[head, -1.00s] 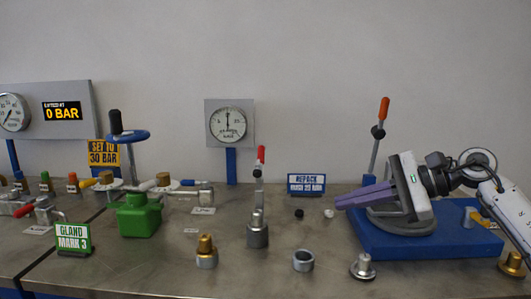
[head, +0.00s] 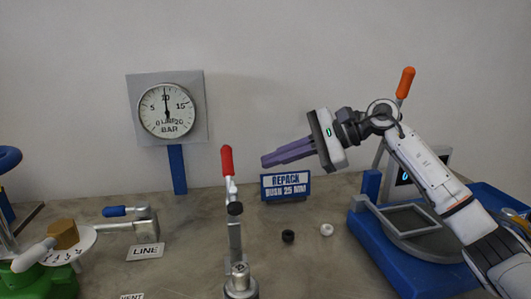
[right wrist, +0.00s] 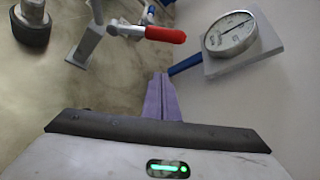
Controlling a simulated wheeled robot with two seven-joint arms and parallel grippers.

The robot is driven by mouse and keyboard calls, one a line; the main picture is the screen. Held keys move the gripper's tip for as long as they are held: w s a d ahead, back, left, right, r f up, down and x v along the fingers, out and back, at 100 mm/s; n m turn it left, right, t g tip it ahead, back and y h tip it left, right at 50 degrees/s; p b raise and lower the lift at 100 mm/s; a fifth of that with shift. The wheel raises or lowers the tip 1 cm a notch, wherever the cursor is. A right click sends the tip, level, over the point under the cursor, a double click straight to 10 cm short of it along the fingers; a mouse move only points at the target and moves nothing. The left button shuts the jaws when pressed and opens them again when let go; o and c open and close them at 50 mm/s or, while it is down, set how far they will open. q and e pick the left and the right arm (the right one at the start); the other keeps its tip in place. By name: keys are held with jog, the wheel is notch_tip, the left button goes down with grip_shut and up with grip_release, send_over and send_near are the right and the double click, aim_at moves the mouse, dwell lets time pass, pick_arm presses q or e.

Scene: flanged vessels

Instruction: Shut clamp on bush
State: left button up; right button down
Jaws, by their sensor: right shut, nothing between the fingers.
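The clamp with a red handle (head: 226,160) stands in the middle of the bench, its handle upright over a metal body (head: 239,275). Its lower end is cut off by the picture edge, and I cannot make out the bush there. My right gripper (head: 264,161) is shut and empty, its purple fingers pointing left, a little right of the red handle in the picture and apart from it. In the right wrist view the fingertips (right wrist: 160,76) are below the red handle (right wrist: 165,34), with a gap between. My left gripper is not in view.
A gauge (head: 167,110) stands on a blue post behind. The repack sign (head: 286,186) is near, with a black piece (head: 288,236) and a white piece (head: 327,230) on the bench. A blue fixture (head: 385,265) with an orange handle (head: 405,82) is at the right.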

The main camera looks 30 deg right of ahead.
aim_at(228, 172)
jog(key=w+a+p, duration=0.1)
jog(key=w+a, duration=0.1)
jog(key=a, duration=0.5)
jog(key=shift+w+f+p, duration=0.2)
jog(key=shift+f+p, duration=0.05)
jog(key=shift+p, duration=0.15)
